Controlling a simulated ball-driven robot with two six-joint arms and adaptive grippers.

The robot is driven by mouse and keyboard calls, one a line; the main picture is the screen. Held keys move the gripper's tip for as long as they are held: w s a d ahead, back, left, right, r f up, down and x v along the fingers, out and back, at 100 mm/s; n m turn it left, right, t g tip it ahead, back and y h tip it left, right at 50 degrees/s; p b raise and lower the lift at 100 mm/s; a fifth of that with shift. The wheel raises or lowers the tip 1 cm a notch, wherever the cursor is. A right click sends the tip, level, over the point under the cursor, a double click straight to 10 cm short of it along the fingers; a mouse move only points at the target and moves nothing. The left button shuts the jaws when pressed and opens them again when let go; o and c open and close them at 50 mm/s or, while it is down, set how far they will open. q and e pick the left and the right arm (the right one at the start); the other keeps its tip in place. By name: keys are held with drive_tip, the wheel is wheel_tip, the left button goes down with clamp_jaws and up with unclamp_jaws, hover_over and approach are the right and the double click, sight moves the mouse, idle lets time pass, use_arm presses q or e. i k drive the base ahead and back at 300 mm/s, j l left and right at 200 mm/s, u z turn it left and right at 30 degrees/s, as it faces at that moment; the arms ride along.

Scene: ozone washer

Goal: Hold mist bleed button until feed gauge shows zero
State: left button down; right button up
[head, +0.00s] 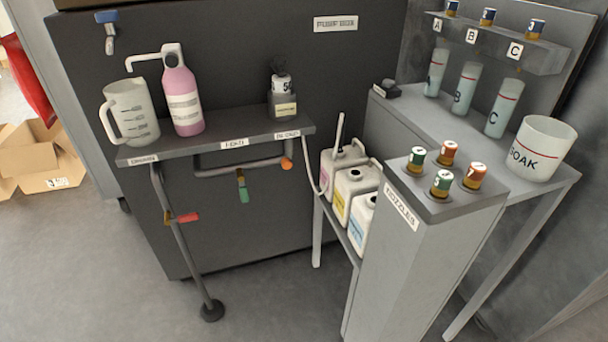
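Neither of my grippers is in the head view. I cannot make out a mist bleed button or a feed gauge anywhere in this view. A dark narrow shelf (205,148) with small white labels, too small to read surely, fronts a large dark cabinet (225,70). Pipes (183,250) run below it, with a red handle (187,217), a green handle (244,195) and an orange end (287,163). A small dark grey bottle (282,104) with a white label and dark top stands at the shelf's right end.
A measuring jug (131,112) and a pink bottle (182,98) stand on the shelf. Several white jugs (352,190) sit at centre right. A pedestal labelled NOZZLES (420,260) stands in front. A SOAK tub (541,148) is on the right bench. Floor at lower left is clear.

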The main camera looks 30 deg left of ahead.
sight(286, 162)
drive_tip(key=u, duration=1.6)
